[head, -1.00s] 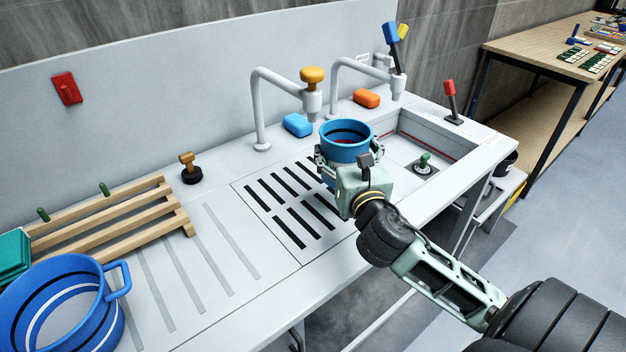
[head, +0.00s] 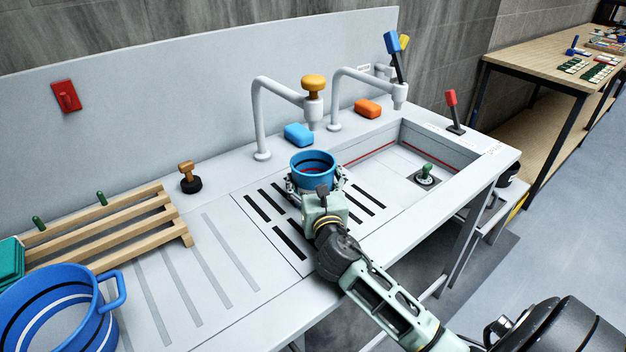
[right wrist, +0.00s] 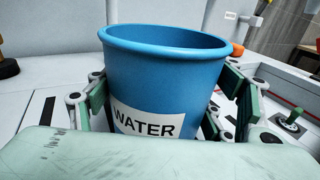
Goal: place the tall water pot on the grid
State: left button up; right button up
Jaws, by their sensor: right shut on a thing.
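The tall blue water pot (head: 313,176) stands upright in my right gripper (head: 316,189), over the far right part of the slotted grid (head: 272,216). In the right wrist view the pot (right wrist: 165,75) carries a white label reading WATER. The pads of the right gripper (right wrist: 168,98) flank it on both sides, shut on it. The pot's base is hidden, so I cannot tell whether it touches the grid. Black slots show on both sides of the gripper. My left gripper is not in view.
The sink basin (head: 404,180) with a green-knobbed plug (head: 426,173) lies right of the grid. Two taps, a blue block (head: 299,135) and an orange block (head: 367,108) stand behind. A wooden rack (head: 105,228) and large blue pot (head: 55,305) are at left.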

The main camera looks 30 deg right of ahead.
jog(key=o, duration=1.6)
jog(key=b+v, duration=0.1)
jog(key=v, duration=1.1)
jog(key=shift+r, duration=0.1)
